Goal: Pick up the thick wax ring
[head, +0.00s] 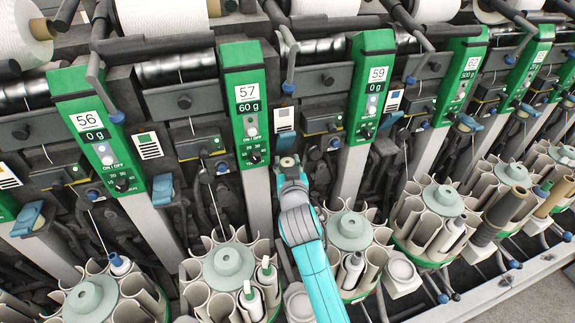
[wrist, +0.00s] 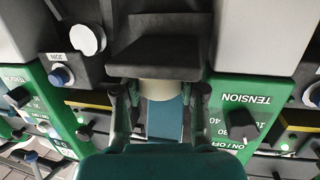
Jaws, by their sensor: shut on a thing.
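The thick wax ring (wrist: 161,89) shows in the wrist view as a short cream cylinder, partly hidden under a dark block. My gripper (wrist: 160,99) has one finger on each side of it and is shut on it. In the head view my gripper (head: 288,163) is at the end of my teal arm, close to the machine front between the green panels marked 57 and 59.
The dark block (wrist: 158,57) overhangs my fingers closely. In the head view, bobbin magazines, one at left (head: 228,268) and one at right (head: 349,232), stand below beside my arm.

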